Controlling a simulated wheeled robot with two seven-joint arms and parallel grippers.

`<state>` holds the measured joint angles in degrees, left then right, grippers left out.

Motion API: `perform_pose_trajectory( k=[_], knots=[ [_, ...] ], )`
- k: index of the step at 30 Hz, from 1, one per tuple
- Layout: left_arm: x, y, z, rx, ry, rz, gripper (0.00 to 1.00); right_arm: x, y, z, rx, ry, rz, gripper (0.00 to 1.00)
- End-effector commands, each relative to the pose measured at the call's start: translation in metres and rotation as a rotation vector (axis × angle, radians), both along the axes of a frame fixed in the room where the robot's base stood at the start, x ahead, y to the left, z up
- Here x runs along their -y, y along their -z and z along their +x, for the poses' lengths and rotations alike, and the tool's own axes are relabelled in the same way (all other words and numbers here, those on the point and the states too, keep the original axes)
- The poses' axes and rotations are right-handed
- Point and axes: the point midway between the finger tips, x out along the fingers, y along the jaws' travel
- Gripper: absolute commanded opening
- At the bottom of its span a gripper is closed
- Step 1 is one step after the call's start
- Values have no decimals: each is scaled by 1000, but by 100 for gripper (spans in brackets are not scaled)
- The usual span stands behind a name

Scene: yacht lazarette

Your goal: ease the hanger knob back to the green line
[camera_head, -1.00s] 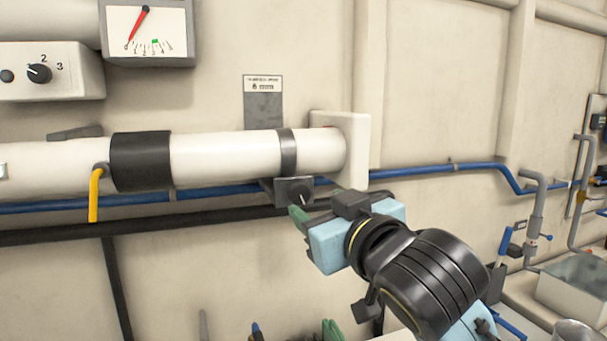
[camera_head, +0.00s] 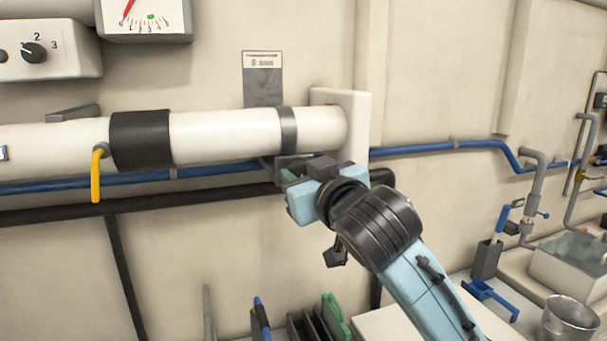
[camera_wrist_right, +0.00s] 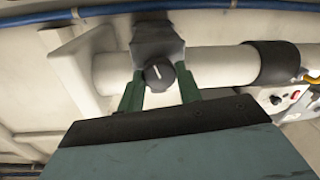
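The hanger knob (camera_wrist_right: 158,76) is dark and round with a white pointer line, on a grey bracket (camera_wrist_right: 155,40) under the white pipe (camera_wrist_right: 220,66). In the head view my right gripper (camera_head: 284,173) is at the bracket and hides the knob. In the right wrist view its green fingers (camera_wrist_right: 160,90) are open, one on each side of the knob; I cannot tell whether they touch it. A gauge (camera_head: 145,20) at the upper left has a green mark (camera_head: 151,17); its red needle stands left of that mark. My left gripper is not in view.
A yellow-handled valve (camera_head: 97,175) hangs from the pipe at the left. A control box with a dial (camera_head: 33,52) is on the wall. A blue pipe (camera_head: 430,149) runs behind. A metal bucket (camera_head: 568,320) and organiser items stand below.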

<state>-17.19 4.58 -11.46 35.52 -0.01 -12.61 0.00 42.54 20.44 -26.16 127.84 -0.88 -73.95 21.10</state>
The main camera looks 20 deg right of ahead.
Motion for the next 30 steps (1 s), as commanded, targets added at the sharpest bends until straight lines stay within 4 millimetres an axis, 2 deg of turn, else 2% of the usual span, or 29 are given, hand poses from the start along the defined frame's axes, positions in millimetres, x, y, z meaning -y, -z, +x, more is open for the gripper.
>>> perform_pose_trajectory(
  k=[1, 5, 10, 21, 30],
  knots=[
    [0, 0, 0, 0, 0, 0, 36, 0, 0, 0, 0, 0, 0, 28],
    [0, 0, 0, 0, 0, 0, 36, 0, 0, 0, 0, 0, 0, 11],
    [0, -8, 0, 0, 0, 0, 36, 0, -2, 0, 0, 0, -30, 11],
    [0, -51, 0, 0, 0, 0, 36, -1, -4, 0, 9, -1, -296, 11],
    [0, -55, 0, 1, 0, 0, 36, -1, -1, 0, 14, -1, -352, 11]
  ],
)
